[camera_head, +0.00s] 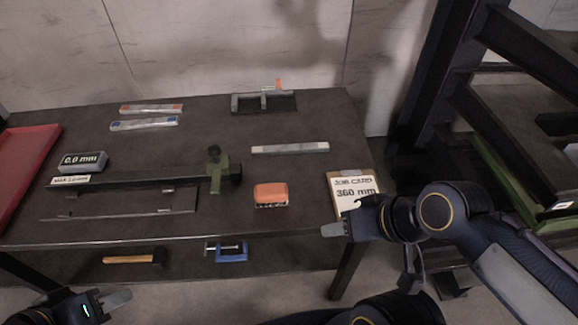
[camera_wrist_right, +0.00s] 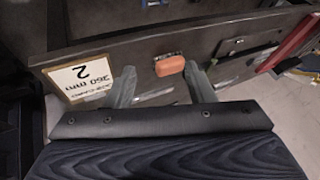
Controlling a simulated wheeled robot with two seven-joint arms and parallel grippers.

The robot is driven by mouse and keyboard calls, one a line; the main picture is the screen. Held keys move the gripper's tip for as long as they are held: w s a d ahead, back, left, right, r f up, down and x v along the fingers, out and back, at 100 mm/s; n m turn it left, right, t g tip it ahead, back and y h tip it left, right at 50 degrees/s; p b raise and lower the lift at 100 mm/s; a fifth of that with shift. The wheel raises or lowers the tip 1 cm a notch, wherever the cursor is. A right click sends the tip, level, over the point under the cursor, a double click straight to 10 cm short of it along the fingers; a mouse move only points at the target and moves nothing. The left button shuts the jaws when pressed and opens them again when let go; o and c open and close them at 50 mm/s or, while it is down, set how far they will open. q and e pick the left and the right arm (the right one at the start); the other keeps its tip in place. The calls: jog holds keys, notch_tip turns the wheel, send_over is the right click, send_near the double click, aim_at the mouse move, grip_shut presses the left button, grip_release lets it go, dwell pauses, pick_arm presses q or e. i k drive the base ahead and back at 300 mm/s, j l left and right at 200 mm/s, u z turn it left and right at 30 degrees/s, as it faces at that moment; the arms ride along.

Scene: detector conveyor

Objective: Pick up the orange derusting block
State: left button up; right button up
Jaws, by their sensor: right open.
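The orange derusting block (camera_head: 270,194) lies on the dark table near its front edge, with a dark, bristly-looking underside. It also shows in the right wrist view (camera_wrist_right: 170,66), beyond and between the two fingertips. My right gripper (camera_head: 334,230) is at the table's front edge, to the right of the block and apart from it. In the right wrist view its fingers (camera_wrist_right: 160,80) stand apart with nothing between them. My left gripper (camera_head: 116,300) is at the bottom left, in front of the table and far from the block; its finger gap is not clear.
A job card (camera_head: 350,188) reading 360 mm lies right of the block, beside my right gripper. A measuring rail with a green slider (camera_head: 217,172) lies to the left. A grey bar (camera_head: 290,148) lies behind. A hammer (camera_head: 135,257) and blue clamp (camera_head: 228,252) sit below the tabletop.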

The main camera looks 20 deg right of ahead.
aim_at(269, 194)
jog(key=l+u, duration=0.15)
jog(key=u, duration=1.4)
jog(key=k+l+u, duration=0.2)
jog(key=k+l, duration=0.6)
